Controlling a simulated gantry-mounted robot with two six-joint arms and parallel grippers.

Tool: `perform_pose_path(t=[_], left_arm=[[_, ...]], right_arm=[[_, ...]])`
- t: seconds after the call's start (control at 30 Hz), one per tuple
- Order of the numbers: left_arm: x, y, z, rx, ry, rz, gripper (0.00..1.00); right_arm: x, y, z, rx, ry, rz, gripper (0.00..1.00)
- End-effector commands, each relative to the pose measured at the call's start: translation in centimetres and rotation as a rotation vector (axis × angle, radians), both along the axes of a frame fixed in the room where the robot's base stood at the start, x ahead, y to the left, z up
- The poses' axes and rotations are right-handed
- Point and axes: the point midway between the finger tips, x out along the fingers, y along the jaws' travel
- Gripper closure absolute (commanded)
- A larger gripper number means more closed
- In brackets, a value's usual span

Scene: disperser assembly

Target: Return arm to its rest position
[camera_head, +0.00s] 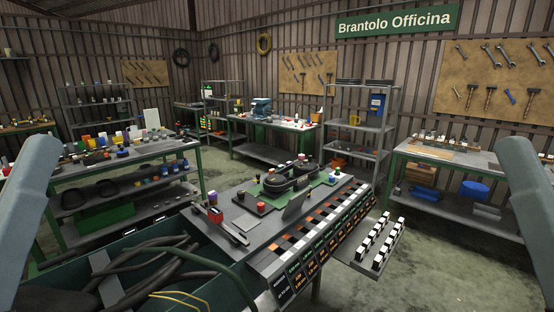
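Grey-blue links of my two arms show at the left and right edges of the picture. They rise at the sides, clear of the bench. Neither gripper shows in this view, so I cannot see whether they are open or shut. Between the arms stands the assembly bench (237,216). On it is a green board (255,204) with dark round parts (277,184) and small coloured pieces.
A row of labelled compartments (317,247) runs along the bench front. A side tray (368,259) holds several white-and-black pieces. A green bin (228,288) with dark hoses is at lower left. Shelving and tool benches stand behind. Floor at right (450,270) is clear.

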Motion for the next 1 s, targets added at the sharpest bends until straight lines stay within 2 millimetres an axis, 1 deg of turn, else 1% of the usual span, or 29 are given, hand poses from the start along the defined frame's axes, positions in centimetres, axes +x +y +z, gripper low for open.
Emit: perform_pose_path(t=[0.03, 0.17, 0.2, 0.27, 0.3, 0.37, 0.4, 0.47, 0.5, 0.6, 0.7, 0.8, 0.93, 1.0], left_arm=[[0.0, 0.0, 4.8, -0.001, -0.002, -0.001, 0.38], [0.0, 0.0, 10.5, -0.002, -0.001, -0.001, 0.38], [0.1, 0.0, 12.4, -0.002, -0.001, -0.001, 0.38], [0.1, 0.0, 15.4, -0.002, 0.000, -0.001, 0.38], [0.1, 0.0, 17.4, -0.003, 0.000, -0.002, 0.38], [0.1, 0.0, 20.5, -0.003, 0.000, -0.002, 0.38], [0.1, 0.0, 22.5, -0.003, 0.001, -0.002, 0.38], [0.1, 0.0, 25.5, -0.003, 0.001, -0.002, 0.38], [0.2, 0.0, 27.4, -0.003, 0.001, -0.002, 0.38], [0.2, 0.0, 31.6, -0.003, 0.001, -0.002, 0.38], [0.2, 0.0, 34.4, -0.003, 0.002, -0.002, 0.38], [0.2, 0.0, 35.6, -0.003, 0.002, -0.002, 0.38], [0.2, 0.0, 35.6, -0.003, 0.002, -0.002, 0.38], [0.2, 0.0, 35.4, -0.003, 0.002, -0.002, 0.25]], right_arm=[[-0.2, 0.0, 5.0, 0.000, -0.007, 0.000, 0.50], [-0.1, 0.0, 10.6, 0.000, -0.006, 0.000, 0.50], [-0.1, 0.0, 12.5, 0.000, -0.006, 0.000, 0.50], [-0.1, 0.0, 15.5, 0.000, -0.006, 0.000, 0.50], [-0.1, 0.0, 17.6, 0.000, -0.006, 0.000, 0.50], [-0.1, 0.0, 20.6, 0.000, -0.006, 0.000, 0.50], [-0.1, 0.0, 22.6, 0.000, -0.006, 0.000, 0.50], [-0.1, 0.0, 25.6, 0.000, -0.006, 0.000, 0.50], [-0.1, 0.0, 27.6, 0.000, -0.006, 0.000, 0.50], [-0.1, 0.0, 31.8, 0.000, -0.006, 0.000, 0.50], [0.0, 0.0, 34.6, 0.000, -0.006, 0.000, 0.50], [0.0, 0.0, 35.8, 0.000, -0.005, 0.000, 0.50], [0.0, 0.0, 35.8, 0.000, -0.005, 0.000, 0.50], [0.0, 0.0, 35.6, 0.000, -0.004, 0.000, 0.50]])
